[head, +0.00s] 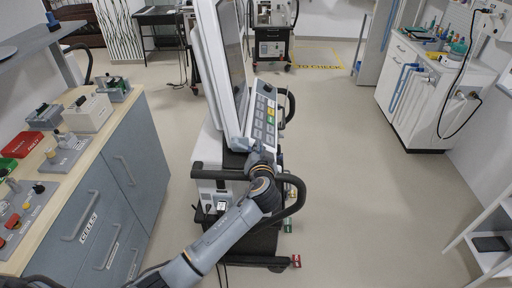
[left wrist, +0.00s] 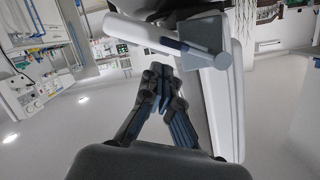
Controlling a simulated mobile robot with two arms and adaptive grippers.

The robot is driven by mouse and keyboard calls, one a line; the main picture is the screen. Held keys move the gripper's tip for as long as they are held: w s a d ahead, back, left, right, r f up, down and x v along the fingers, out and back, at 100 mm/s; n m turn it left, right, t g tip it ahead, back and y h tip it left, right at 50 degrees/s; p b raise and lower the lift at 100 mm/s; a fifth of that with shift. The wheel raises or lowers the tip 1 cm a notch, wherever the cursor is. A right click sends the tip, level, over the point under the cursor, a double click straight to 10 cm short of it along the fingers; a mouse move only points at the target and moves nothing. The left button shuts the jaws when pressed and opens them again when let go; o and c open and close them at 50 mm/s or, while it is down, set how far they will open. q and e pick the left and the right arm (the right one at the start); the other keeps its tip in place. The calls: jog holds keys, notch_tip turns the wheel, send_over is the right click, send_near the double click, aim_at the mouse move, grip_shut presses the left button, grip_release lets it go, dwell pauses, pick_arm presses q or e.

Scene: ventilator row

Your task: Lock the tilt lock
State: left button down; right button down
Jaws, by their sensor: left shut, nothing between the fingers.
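A ventilator with a tall white screen unit (head: 218,70) and a sloped key panel (head: 262,118) stands in the middle of the head view. In the left wrist view a grey block with a dark blue lever (left wrist: 185,47) sits on the ventilator's white body (left wrist: 226,110); it looks like the tilt lock. My left gripper (head: 258,152) is at the lower edge of the screen unit. In the left wrist view its fingertips (left wrist: 160,77) are together and empty, just below the lever; I cannot tell whether they touch it. My right gripper is not in view.
A grey cabinet with a wooden top (head: 105,150) stands at the left, with boxes and switches on it. A white supply cart (head: 425,95) stands at the right. Another ventilator (head: 272,35) is at the back. The floor (head: 350,170) right of the ventilator is clear.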

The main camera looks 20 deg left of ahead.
pick_arm(q)
jog(key=shift+s+a+f, duration=0.15)
jog(key=shift+a+f, duration=0.25)
jog(key=shift+f, duration=0.25)
jog(key=shift+s+a+f+m+b, duration=0.15)
jog(key=shift+f+m+b, duration=0.25)
jog(key=shift+f+b, duration=0.55)
jog(key=shift+a+m+y+b, duration=0.1)
jog(key=shift+m+y+b, duration=0.3)
jog(key=shift+f, duration=0.1)
